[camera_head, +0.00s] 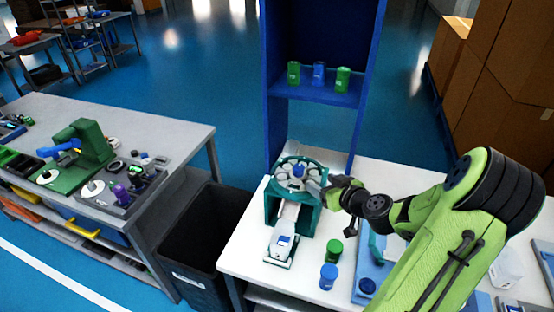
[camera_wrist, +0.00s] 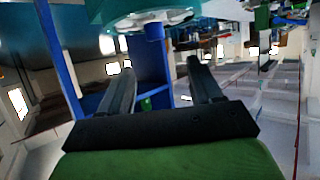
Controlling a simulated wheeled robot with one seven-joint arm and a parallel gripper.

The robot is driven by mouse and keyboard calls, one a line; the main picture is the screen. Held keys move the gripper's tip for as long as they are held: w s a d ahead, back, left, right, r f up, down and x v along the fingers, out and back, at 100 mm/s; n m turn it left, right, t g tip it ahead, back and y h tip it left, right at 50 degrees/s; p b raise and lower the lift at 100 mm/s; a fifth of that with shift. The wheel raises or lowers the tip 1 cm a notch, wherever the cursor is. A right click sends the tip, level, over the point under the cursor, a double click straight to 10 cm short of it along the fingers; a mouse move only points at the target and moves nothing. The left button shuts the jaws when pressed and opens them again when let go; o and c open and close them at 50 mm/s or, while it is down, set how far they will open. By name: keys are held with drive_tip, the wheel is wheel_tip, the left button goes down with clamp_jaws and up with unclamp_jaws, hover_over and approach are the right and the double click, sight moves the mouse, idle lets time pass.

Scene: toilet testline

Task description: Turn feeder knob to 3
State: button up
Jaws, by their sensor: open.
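The teal feeder (camera_head: 272,208) stands on the white table, with a round top holding a ring of grey slots. A small blue knob-like part (camera_head: 298,170) sits at the middle of that top; no number can be read on it. My gripper (camera_head: 326,188) is at the right side of the feeder's top, and the head view does not show whether they touch. In the wrist view my gripper (camera_wrist: 160,66) has its two dark fingers wide apart with nothing held between them. The feeder's teal underside (camera_wrist: 105,10) fills the top of that view, above and beyond the fingertips.
A white device (camera_head: 282,247) sits at the feeder's front. A green jar (camera_head: 334,250) and a blue jar (camera_head: 328,276) stand to its right. A blue shelf (camera_head: 316,92) holding several jars rises behind. A black bin (camera_head: 200,240) stands between the table and the grey workbench (camera_head: 190,140).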

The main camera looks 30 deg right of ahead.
sight(300, 168)
drive_tip(key=shift+h, duration=0.3)
drive_tip(key=p+x, duration=0.1)
drive_tip(key=x, duration=0.9)
drive_tip(key=p+x, duration=0.1)
drive_tip(key=x, duration=0.5)
drive_tip(key=shift+d+r+p, duration=0.25)
drive_tip(key=shift+p, duration=0.1)
clamp_jaws()
